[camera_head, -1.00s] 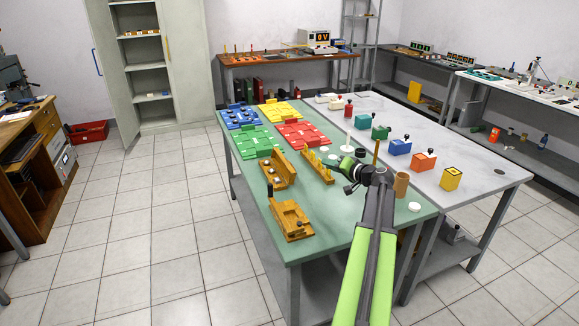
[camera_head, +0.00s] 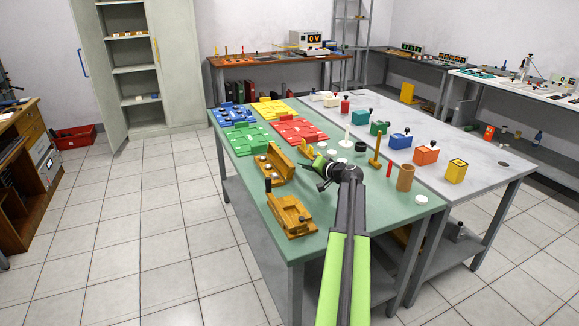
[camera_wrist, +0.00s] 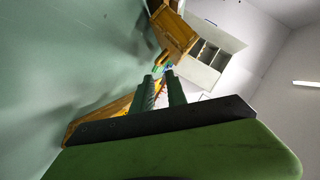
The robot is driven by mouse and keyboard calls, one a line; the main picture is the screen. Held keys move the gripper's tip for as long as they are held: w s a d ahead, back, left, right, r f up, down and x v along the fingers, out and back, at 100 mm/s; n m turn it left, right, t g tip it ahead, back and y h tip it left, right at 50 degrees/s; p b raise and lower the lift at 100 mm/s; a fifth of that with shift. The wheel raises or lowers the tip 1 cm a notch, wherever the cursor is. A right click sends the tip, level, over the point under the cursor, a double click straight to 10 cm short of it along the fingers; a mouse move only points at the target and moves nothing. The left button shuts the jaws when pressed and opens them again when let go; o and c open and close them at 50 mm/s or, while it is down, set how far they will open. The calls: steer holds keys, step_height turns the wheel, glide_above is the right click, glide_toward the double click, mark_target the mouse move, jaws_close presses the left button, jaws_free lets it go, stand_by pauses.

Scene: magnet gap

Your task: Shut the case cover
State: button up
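The wooden case (camera_head: 264,175) lies on the green table left of my gripper. Its cover (camera_head: 281,162) stands raised along its right side, and small pale round pieces show inside. My gripper (camera_head: 312,160) is just right of the cover, apart from it as far as I can see, with its fingers pointing left and away. In the wrist view, its two dark green fingers (camera_wrist: 163,90) have a gap between them and nothing held. Wooden parts (camera_wrist: 175,38) lie beyond and left of the fingers there; I cannot tell which part is the cover.
A wooden fixture with a black knob (camera_head: 290,215) stands nearer the front edge. Blue, yellow, green and red trays (camera_head: 297,130) lie behind. A wooden mallet-like piece (camera_head: 375,150), a brown cup (camera_head: 405,178) and a white candle-like post (camera_head: 347,130) stand to the right.

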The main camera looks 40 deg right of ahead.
steer(key=b+x, duration=0.2)
steer(key=x, duration=0.7)
steer(key=shift+w+d+f, duration=0.1)
steer(key=shift+w+d, duration=0.1)
steer(key=shift+w, duration=0.1)
steer(key=shift+c, duration=0.5)
jaws_close()
